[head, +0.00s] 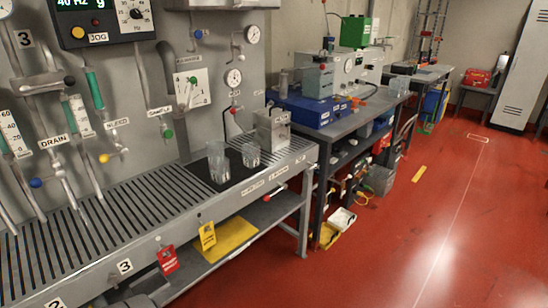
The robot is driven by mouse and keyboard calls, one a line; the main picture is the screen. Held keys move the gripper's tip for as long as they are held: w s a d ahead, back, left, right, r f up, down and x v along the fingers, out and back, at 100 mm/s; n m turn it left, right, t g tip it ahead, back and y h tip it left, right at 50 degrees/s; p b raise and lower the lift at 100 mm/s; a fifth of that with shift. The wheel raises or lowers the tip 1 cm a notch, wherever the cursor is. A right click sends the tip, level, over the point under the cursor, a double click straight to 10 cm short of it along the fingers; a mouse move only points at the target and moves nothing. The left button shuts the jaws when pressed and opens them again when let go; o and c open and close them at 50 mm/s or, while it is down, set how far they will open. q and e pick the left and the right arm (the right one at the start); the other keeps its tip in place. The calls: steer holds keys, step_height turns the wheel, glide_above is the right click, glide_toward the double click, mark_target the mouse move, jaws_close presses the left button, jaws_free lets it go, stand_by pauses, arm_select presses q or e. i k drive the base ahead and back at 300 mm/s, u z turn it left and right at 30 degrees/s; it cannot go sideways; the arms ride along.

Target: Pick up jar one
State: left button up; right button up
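Two clear glass jars stand upright on a black mat (203,169) on the slatted metal bench. The left jar (217,162) is the taller-looking one, and the right jar (251,156) is close beside it. I cannot read a label on either, so I cannot tell which is jar one. Neither of my grippers shows in the head view, and nothing is seen holding the jars.
A grey metal box (272,130) stands just right of the jars. Behind them rises a panel with valves and gauges (233,78). Red (167,260) and yellow (208,236) tags hang at the bench's front edge.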

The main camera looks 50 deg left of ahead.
mark_target(219, 167)
steer(key=z, duration=0.1)
steer(key=i, duration=1.3)
steer(key=u, duration=0.45)
steer(key=i, duration=0.9)
steer(key=u, duration=0.75)
